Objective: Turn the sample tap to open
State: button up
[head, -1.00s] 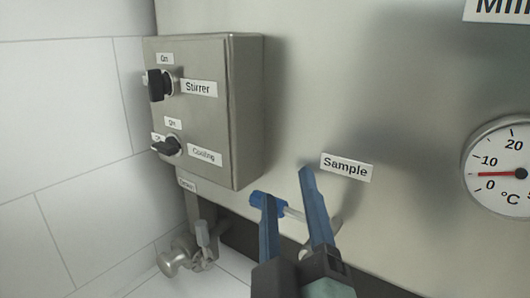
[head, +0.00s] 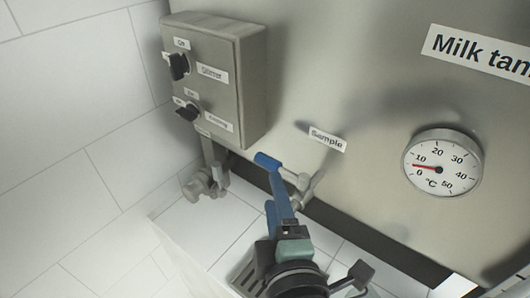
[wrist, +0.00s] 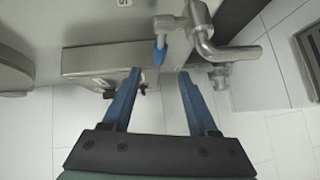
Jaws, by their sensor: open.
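The sample tap has a blue lever handle (head: 268,161) on a metal body (head: 303,183), low on the tank below the "Sample" label (head: 327,139). In the head view the lever points left. My gripper (head: 276,180) is just below the lever, and its fingers overlap in this view. In the wrist view my gripper (wrist: 160,72) is open and empty. There the blue lever end (wrist: 160,52) shows just beyond the fingertips, in line with the gap, beside the tap's metal pipe (wrist: 200,22). I cannot tell whether a finger touches it.
A control box (head: 213,80) with two black knobs is on the tank at upper left. A metal outlet valve (head: 205,182) sits below it. A thermometer (head: 443,165) is on the tank at right. The tiled wall (head: 70,100) is at left, and room in front of it is clear.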

aim_at(266, 165)
jog(key=p+x, duration=0.3)
jog(key=x, duration=0.5)
jog(key=shift+w+r, duration=0.15)
jog(key=shift+w, duration=0.1)
jog(key=shift+p+x, duration=0.35)
jog(key=shift+x, duration=0.55)
jog(key=shift+c, duration=0.2)
grip_shut()
